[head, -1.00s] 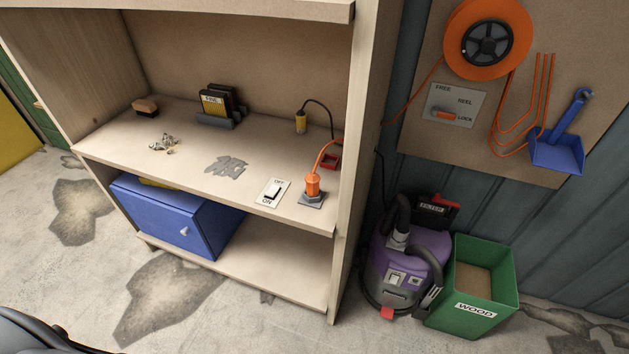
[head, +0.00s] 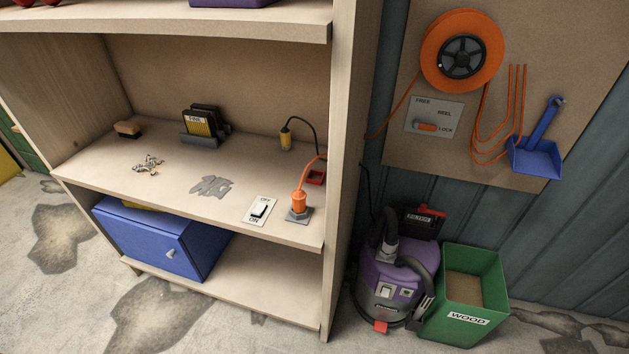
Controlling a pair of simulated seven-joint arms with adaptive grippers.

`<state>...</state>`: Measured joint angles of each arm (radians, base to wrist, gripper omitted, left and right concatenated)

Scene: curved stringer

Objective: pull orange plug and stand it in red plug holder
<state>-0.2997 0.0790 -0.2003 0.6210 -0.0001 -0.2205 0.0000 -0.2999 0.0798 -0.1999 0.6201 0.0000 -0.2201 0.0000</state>
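The orange plug (head: 299,201) stands upright in a grey socket base (head: 298,216) near the front right of the middle shelf. Its orange cord rises from the top and runs back to the right. The red plug holder (head: 317,178) sits behind it, close to the shelf's right wall, with its edge partly behind the cord. A yellow plug (head: 285,140) with a black cord stands further back on the shelf. Neither of my grippers shows in the head view.
An ON/OFF switch (head: 260,210) lies left of the plug. A filter rack (head: 200,127), brush (head: 127,130), screws (head: 148,163) and a grey patch of scraps are on the shelf. The purple vacuum (head: 384,270) and green wood bin (head: 462,300) stand on the floor right of it.

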